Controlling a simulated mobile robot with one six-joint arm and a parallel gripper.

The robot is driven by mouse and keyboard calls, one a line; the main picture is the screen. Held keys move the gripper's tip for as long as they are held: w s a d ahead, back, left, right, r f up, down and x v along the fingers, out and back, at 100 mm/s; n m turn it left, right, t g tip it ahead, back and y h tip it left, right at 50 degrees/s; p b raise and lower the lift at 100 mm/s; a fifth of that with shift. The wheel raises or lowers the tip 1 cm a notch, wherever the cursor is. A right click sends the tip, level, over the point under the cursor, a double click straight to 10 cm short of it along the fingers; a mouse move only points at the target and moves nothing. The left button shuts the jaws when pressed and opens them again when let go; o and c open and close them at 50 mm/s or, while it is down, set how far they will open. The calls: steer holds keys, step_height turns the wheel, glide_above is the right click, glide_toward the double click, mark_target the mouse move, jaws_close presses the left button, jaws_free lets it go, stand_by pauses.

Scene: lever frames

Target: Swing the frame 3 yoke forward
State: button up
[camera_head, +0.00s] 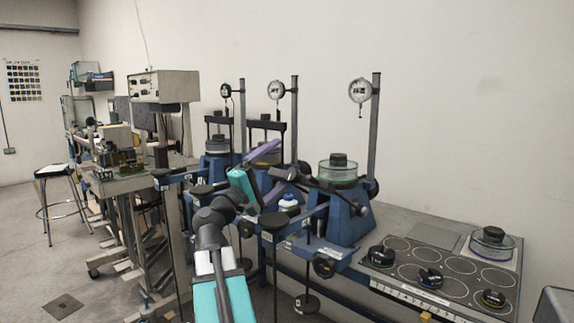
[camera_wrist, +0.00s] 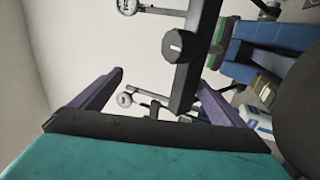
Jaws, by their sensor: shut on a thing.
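The rightmost lever frame (camera_head: 340,222) has a blue base, and I take it as frame 3; its label is not readable. Its black yoke (camera_head: 338,188) lies low and tilted on the near side of the clear cell (camera_head: 338,172), not over it. My gripper (camera_head: 288,158) has purple fingers and reaches the yoke's left end. In the wrist view the dark yoke bar (camera_wrist: 197,60) with its round knob (camera_wrist: 180,45) runs between the fingers (camera_wrist: 160,78), close against the right one. My gripper is shut on it; the exact contact is partly hidden.
Two similar frames stand to the left, with upright black yokes (camera_head: 266,125) over their cells. Dial gauges (camera_head: 360,90) hang from posts behind. A plate with rings and black-knobbed parts (camera_head: 440,275) lies at right. A stool (camera_head: 55,175) stands far left on open floor.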

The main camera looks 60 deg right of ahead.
steer(key=a, duration=0.1)
steer(key=a+r, duration=0.1)
steer(key=a, duration=0.1)
steer(key=w+a, duration=0.1)
steer(key=a, duration=0.1)
steer(key=shift+r, duration=0.15)
steer(key=c, duration=0.8)
steer(key=shift+v, duration=1.05)
steer(key=shift+r, duration=0.1)
